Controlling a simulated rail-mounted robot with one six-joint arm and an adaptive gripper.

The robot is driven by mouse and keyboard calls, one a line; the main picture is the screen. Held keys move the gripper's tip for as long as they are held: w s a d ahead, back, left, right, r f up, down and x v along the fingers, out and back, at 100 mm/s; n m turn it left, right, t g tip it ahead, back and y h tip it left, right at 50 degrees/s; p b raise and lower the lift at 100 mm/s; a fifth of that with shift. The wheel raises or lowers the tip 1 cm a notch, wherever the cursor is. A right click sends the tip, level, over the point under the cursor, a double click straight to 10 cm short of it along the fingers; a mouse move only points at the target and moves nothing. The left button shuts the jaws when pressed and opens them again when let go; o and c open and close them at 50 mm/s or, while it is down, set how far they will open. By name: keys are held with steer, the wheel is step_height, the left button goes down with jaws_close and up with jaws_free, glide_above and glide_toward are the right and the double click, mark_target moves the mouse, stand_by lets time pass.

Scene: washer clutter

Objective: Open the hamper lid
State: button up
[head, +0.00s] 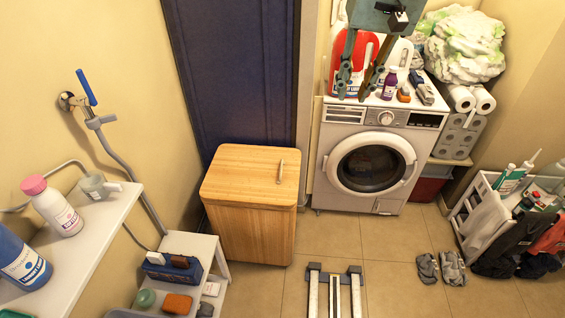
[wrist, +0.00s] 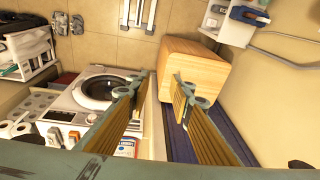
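The hamper (head: 247,230) is a light wooden box on the floor, left of the washer and in front of a dark blue door. Its wooden lid (head: 240,172) lies shut on top, with a small metal handle (head: 280,172) near the right edge. The hamper also shows in the wrist view (wrist: 200,68), partly behind a finger; I cannot make out the handle there. My gripper (head: 355,93) is high in front of the washer top, right of the hamper and apart from it. In the wrist view its two fingers (wrist: 152,86) are spread wide with nothing between them.
The washer (head: 335,150) stands right of the hamper, with bottles and small items on top. A white shelf (head: 95,235) and a low stand (head: 190,245) with a toolbox are at left. Slippers (head: 440,268) and a loaded rack (head: 490,215) are at right.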

steer(key=w+a+f, duration=0.4)
steer(key=w+f, duration=0.4)
steer(key=w, duration=0.4)
steer(key=g+p, duration=0.2)
glide_above(282, 165)
steer(key=d, duration=0.2)
step_height(282, 165, down, 31)
steer(key=shift+d+f+y, duration=0.1)
steer(key=shift+d+y, duration=0.1)
steer(key=shift+y, duration=0.2)
steer(key=shift+f, duration=0.15)
steer(key=shift+a+f+b, duration=0.35)
steer(key=shift+f+b, duration=0.1)
steer(key=shift+f, duration=1.75)
steer(key=shift+a+f+b, duration=0.4)
steer(key=shift+f+b, duration=0.05)
steer(key=shift+f, duration=1.8)
steer(key=shift+a+f+b, duration=0.35)
steer(key=shift+f+b, duration=0.1)
steer(key=shift+f, duration=1.75)
steer(key=shift+c, duration=0.5)
jaws_close()
